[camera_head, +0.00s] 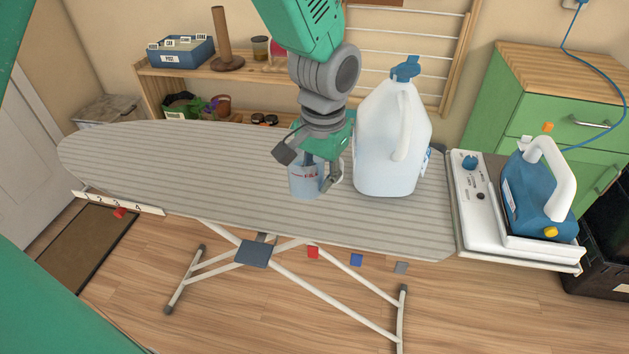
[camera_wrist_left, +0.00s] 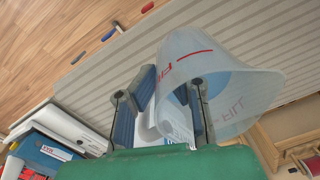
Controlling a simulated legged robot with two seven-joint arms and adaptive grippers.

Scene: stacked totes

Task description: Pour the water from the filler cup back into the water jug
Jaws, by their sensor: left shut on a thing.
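The filler cup (camera_head: 305,184) is a translucent bluish cup with red print, near the middle of the ironing board. My left gripper (camera_head: 318,162) comes down from above and is shut on it. In the left wrist view the cup (camera_wrist_left: 235,85) shows large, with a red line and red letters, and my gripper's fingers (camera_wrist_left: 168,95) are at its wall. One finger shows inside or through the wall; I cannot tell which. The water level is not clear. The water jug (camera_head: 392,140), whitish with a handle and blue top, stands upright just right of the cup. My right gripper is out of view.
The striped ironing board (camera_head: 200,165) is clear to the left. A blue iron (camera_head: 535,190) stands on a white base at the right end. A green cabinet (camera_head: 550,100) stands behind right.

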